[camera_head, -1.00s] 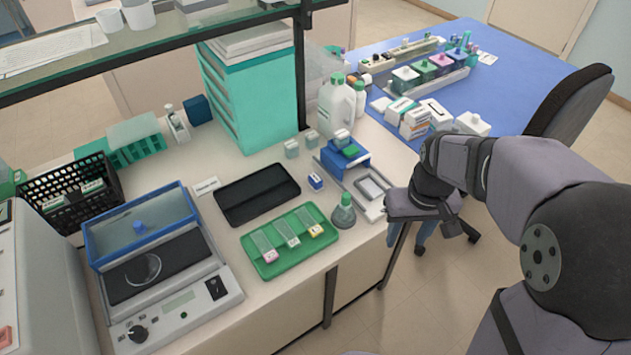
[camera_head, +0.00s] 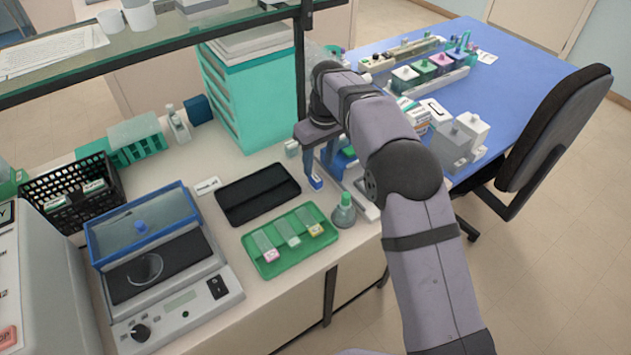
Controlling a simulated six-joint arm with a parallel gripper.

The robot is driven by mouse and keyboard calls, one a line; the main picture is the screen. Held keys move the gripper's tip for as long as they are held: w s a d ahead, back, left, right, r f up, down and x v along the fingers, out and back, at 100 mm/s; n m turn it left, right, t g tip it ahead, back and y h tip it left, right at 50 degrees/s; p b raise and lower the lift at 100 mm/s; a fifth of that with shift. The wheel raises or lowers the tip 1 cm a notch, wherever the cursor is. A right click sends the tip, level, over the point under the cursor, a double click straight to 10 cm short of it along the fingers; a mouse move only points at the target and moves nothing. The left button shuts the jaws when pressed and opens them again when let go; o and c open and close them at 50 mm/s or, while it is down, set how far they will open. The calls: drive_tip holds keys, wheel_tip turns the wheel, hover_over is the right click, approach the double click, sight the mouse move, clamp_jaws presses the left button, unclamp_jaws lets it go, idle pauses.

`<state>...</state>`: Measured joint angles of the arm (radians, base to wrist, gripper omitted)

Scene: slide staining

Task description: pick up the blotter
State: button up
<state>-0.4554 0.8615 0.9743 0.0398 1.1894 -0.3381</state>
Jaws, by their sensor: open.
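The upper part of the block is partly hidden by the gripper.
A black tray (camera_head: 230,208) lies to the left.

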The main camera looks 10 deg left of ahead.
sight(316, 178)
drive_tip(key=shift+a+f, duration=0.1)
drive_tip(key=shift+a, duration=0.1)
drive_tip(key=shift+w+a+f+p, duration=0.15)
drive_tip(key=shift+f+p, duration=0.45)
drive_tip(key=shift+f, duration=0.6)
drive_tip(key=shift+w+a+f+p, duration=0.15)
drive_tip(key=shift+f+p, duration=0.4)
drive_tip(key=shift+f, duration=0.65)
drive_tip(key=shift+w+f+p, duration=0.2)
drive_tip(key=shift+f+p, duration=0.4)
drive_tip(key=shift+f, duration=0.6)
drive_tip(key=c, duration=1.1)
